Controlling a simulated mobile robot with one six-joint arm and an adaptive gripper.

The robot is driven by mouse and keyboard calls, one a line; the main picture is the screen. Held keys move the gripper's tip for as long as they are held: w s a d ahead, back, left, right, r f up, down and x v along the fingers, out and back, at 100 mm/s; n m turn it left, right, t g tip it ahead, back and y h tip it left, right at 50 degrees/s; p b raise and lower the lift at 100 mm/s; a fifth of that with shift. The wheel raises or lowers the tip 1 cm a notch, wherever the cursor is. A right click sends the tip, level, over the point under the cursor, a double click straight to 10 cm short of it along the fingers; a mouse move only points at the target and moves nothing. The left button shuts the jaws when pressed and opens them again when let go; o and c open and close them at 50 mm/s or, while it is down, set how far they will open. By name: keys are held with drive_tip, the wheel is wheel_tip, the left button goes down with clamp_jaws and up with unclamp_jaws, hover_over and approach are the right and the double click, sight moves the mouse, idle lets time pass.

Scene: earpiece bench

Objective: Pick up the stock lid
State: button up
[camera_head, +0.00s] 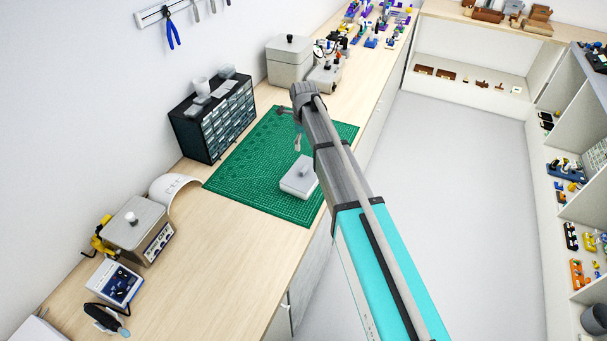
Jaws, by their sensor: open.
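A flat, light grey, square piece with a small knob on top, which looks like the stock lid (297,182), lies on the green cutting mat (240,172) near its front right part. My arm reaches in from the lower right over the bench. My gripper (297,141) is small in the picture, above the mat and up-picture from the lid, apart from it. It is open and nothing shows in it. My arm hides part of the gripper and the mat's right side.
A dark drawer cabinet (213,125) stands at the mat's left. A grey lidded box (289,64) stands behind the mat, and a lidded machine (138,232) stands at the lower left. The wooden bench (225,262) is clear in front of the mat.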

drive_tip(key=b, duration=0.8)
hover_over(304, 169)
drive_tip(key=shift+w+f, duration=0.1)
drive_tip(key=shift+f, duration=4.05)
drive_tip(key=shift+f+b, duration=2.55)
drive_tip(key=shift+f, duration=0.05)
drive_tip(key=c, duration=1)
